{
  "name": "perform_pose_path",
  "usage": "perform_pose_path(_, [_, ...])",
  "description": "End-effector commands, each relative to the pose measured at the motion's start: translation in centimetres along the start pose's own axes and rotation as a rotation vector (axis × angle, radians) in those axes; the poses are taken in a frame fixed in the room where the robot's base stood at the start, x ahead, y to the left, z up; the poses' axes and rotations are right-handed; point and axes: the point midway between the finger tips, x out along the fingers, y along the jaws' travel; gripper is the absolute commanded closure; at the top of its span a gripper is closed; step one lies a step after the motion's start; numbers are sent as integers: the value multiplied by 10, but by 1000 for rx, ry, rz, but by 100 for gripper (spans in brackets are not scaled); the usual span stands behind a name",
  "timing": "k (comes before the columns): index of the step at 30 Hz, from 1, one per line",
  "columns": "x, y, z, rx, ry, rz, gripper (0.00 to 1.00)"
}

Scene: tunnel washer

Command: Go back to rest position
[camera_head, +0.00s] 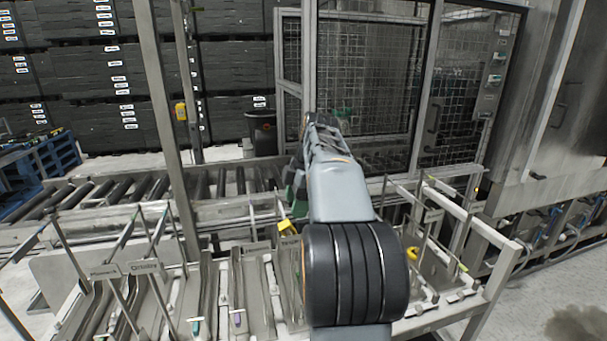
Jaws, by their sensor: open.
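My arm reaches forward from the bottom centre of the head view, with a black ribbed joint and a grey link beyond it. My gripper (293,194) is at the far end, small and partly hidden behind the grey link. It is open, and I see nothing held in it. It is above the near side of the roller conveyor (110,190), behind the metal rack. I cannot tell its exact height.
A metal rack (490,232) with upright dividers and thin rods spans the foreground below my arm. A wire-mesh enclosure (375,80) stands behind. Dark stacked crates (85,70) and blue pallets (50,160) are at left. A steel machine (555,150) stands at right.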

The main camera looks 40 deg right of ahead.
Motion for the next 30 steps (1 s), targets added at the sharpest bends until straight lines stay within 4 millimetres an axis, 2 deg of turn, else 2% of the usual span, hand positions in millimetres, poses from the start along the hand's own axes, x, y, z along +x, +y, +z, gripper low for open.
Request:
perform_pose_path(1, [-14,-1,-2,-3,0,10,39])
perform_pose_path(6, [-49,-4,-4,-9,2,33,39])
perform_pose_path(9, [-64,-5,-5,-11,2,42,39])
perform_pose_path(15, [-80,-6,-6,-14,3,50,39])
perform_pose_path(24, [-82,-7,-11,0,0,53,39])
perform_pose_path(27, [-70,-13,-25,68,-12,60,39])
perform_pose_path(30, [-47,-27,-50,203,-33,78,39])
